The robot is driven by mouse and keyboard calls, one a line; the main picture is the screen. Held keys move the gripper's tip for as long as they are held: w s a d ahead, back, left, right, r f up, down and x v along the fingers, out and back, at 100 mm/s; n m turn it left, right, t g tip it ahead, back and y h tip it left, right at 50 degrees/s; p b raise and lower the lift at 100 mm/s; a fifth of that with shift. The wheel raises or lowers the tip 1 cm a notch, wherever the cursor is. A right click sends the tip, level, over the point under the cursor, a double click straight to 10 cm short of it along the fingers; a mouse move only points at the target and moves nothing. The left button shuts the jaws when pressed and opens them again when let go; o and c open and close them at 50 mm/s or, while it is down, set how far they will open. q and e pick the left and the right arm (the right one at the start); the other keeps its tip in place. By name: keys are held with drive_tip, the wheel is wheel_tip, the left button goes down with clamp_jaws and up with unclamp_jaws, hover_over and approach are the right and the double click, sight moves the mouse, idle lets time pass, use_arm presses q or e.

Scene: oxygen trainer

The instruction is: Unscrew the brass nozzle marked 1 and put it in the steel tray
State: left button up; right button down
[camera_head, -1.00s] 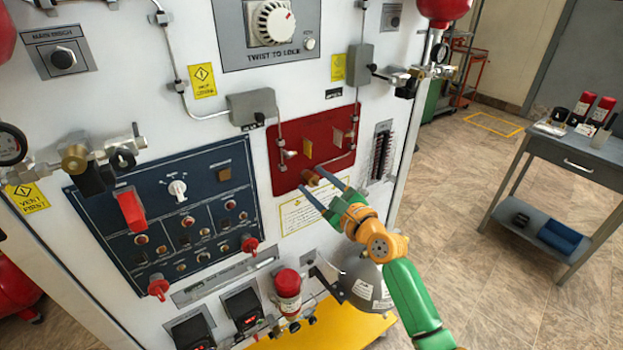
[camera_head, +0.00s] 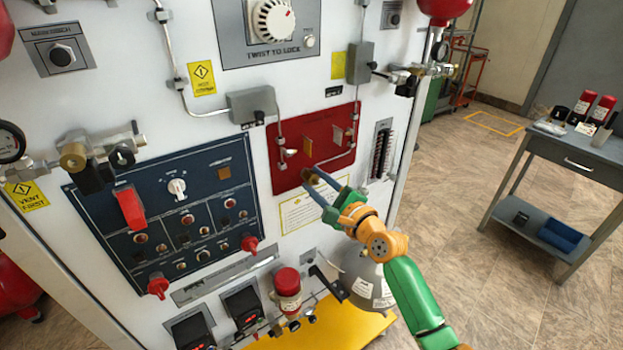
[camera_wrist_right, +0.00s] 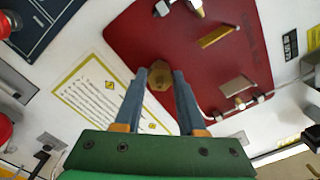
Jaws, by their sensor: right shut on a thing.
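The brass nozzle (camera_wrist_right: 160,79) is at the lower part of the red panel (camera_head: 292,150) on the white trainer wall. My right gripper (camera_head: 313,177) reaches up to it from the lower right. In the right wrist view its two blue-grey fingers (camera_wrist_right: 160,76) are shut on the nozzle's sides. The nozzle's far end meets the red panel, and the fingers partly cover it in the head view. I cannot read a number on it. My left gripper is not in view. I cannot clearly make out a steel tray.
A grey side cart (camera_head: 570,150) stands at the right with red-capped bottles (camera_head: 602,110) on top and a blue bin (camera_head: 560,236) on its lower shelf. Pipes and a dark blue switch panel (camera_head: 165,215) sit left of the red panel. Floor between wall and cart is clear.

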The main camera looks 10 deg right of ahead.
drive_tip(key=n, duration=0.3)
drive_tip(key=shift+f, duration=0.1)
drive_tip(key=n+b, duration=0.1)
drive_tip(key=n, duration=0.9)
drive_tip(key=shift+n, duration=0.3)
drive_tip(key=n, duration=0.3)
drive_tip(key=shift+s+n, duration=0.1)
drive_tip(key=shift+n, duration=0.2)
drive_tip(key=shift+n, duration=0.6)
drive_tip(key=c, duration=0.5)
unclamp_jaws()
